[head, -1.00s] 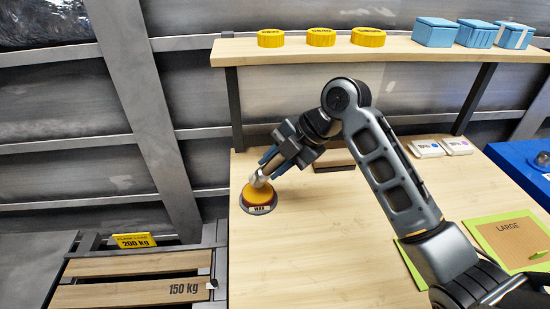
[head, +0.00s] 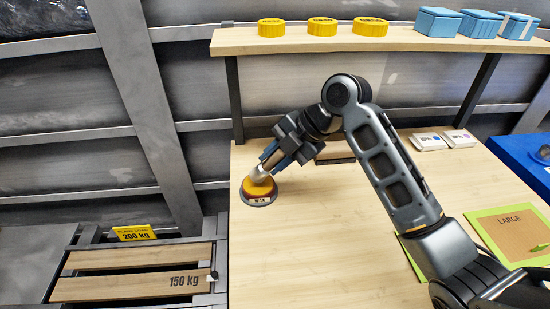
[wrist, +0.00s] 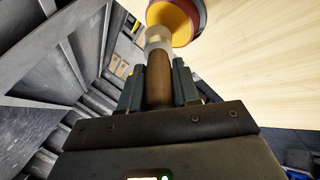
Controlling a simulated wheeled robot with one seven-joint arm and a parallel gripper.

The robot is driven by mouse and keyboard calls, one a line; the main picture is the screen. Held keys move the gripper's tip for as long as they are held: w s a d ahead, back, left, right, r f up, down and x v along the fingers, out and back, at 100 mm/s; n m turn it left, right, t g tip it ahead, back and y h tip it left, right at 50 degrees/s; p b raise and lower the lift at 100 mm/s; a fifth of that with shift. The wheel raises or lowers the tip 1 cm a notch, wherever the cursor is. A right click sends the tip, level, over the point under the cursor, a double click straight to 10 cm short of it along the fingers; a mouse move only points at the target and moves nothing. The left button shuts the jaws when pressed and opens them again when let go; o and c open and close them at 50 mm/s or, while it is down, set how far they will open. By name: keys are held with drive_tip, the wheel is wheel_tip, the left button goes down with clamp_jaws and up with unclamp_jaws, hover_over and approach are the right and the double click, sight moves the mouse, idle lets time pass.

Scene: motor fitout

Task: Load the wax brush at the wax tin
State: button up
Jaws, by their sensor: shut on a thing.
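The wax tin (head: 258,201), round with a dark rim, yellow inside and a label reading WAX, stands at the left edge of the bench. My gripper (head: 270,157) is over it, tilted, its jaws shut on the wax brush. In the wrist view the brush's brown handle (wrist: 158,78) stands between the fingers (wrist: 157,90), with a pale ferrule (wrist: 157,38) above it. The ferrule's far end meets the tin's yellow inside (wrist: 172,20). The bristles are hidden, so I cannot tell how deep they are.
A shelf (head: 390,40) behind carries yellow round tins (head: 322,27) and blue boxes (head: 438,21). Two small white boxes (head: 430,142) and a green-edged LARGE board (head: 510,235) lie at right. A slatted rack (head: 135,287) stands beyond the left edge. The bench middle is clear.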

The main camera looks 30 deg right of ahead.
drive_tip(key=shift+f+b, duration=0.85)
idle(2.0)
drive_tip(key=shift+r, duration=0.15)
drive_tip(key=shift+r+p, duration=2.1)
drive_tip(key=shift+r, duration=1.35)
clamp_jaws()
